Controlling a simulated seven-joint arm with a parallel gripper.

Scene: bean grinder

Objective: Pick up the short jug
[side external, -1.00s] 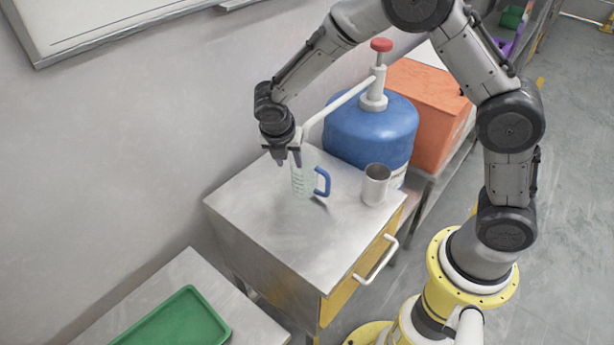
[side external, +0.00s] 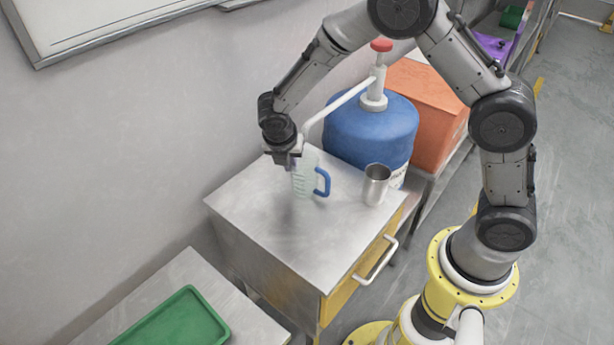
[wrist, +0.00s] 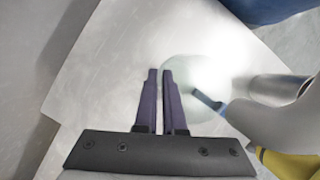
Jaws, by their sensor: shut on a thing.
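The short jug (side external: 304,184) is clear, with a blue handle on its right side. It stands upright on the metal cabinet top (side external: 285,235). My gripper (side external: 295,163) is at its rim from above, fingers pointing down. In the wrist view the two dark fingers (wrist: 159,72) are nearly together, with a thin gap at the left edge of the clear jug (wrist: 197,68); they are shut on its wall. The blue handle (wrist: 208,101) points away to the right of the fingers. The fingertips are partly hidden in the side view.
A steel cup (side external: 376,186) stands right of the jug. A large blue pump bottle (side external: 368,132) stands behind, its white spout (side external: 335,106) reaching close to my gripper. An orange box (side external: 432,112) is farther back. The cabinet's front left top is clear. A green tray (side external: 180,325) lies lower left.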

